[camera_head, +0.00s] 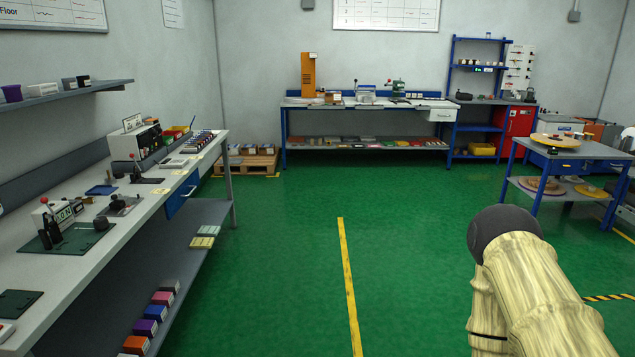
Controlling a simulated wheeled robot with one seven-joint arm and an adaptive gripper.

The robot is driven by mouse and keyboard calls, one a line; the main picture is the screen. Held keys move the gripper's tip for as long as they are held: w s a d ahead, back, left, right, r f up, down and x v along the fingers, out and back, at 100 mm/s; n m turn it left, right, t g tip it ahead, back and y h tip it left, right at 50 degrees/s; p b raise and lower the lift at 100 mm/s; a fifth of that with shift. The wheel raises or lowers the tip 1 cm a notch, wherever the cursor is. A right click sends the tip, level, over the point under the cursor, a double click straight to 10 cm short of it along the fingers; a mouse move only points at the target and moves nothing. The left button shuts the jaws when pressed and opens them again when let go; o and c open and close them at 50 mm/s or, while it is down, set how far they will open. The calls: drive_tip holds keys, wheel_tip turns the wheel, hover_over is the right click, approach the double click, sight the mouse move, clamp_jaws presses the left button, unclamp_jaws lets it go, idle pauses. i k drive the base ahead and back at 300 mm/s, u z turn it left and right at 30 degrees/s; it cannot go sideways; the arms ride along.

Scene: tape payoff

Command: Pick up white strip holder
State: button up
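I cannot tell for sure which thing is the white strip holder; at this distance the small items are too small to make out. A white rounded thing (628,139) shows at the right edge, by the table with a yellow disc (555,140) on it. Small white items also lie on the left bench (110,240). A pale, cream-coloured part of my arm with a dark round cap rises at the lower right. My gripper is not in view.
The left bench carries small machines and a lower shelf with coloured boxes. A long blue-framed bench (365,103) and a blue rack (482,138) stand at the back. The right table (600,150) has blue legs. The green floor (290,260) between is clear.

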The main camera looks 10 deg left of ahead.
sight(187, 148)
drive_tip(key=u, duration=0.2)
drive_tip(key=i, duration=1.65)
drive_tip(key=u, duration=0.7)
drive_tip(key=i, duration=1.45)
drive_tip(key=u, duration=0.35)
